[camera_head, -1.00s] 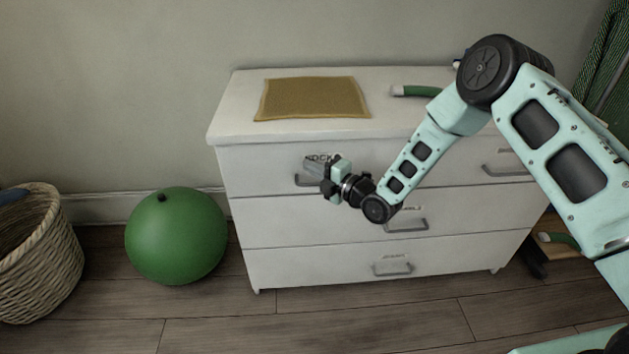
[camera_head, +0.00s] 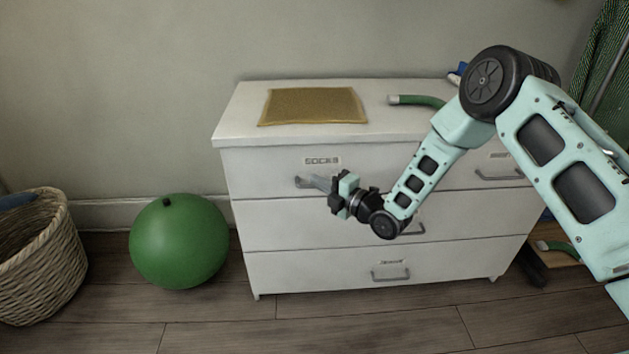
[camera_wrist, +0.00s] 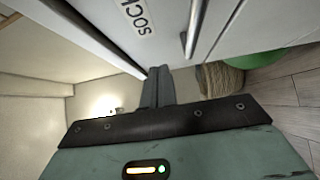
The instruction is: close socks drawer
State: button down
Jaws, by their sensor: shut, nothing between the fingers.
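The socks drawer (camera_head: 270,172) is the top left drawer of a white dresser, with a "SOCKS" label and a grey bar handle (camera_head: 300,182). Its front looks about flush with the drawers below; I cannot tell if a small gap is left. My gripper (camera_head: 318,183) is shut and empty in front of this drawer, below the label, and covers part of the handle. Whether it touches is unclear. In the wrist view the shut fingers (camera_wrist: 158,88) lie beside the drawer front, with the label (camera_wrist: 138,17) and handle (camera_wrist: 193,30) above them.
A tan mat (camera_head: 312,106) and a green curved object (camera_head: 416,100) lie on the dresser top. A green ball (camera_head: 180,241) and a wicker basket (camera_head: 42,262) stand on the floor at left. The floor before the dresser is clear.

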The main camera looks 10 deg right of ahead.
jog(key=v, duration=0.8)
jog(key=s+a+r+m+g+h, duration=0.6)
jog(key=s+r+m, duration=0.2)
jog(key=s+m, duration=0.15)
jog(key=s+d+r+m+g+h, duration=0.2)
jog(key=s+m, duration=0.1)
jog(key=s, duration=0.6)
jog(key=s+d+r+m+g+h, duration=0.2)
jog(key=s+d+r+m+g, duration=0.1)
jog(key=s, duration=0.7)
jog(key=s+d+r+m+g+h, duration=0.2)
jog(key=s+m, duration=0.2)
jog(key=s, duration=0.5)
notch_tip(320, 180, up, 17)
jog(key=p, duration=1.7)
jog(key=shift+w+p, duration=0.4)
jog(key=shift+a+r+n, duration=0.1)
jog(key=shift+n, duration=0.15)
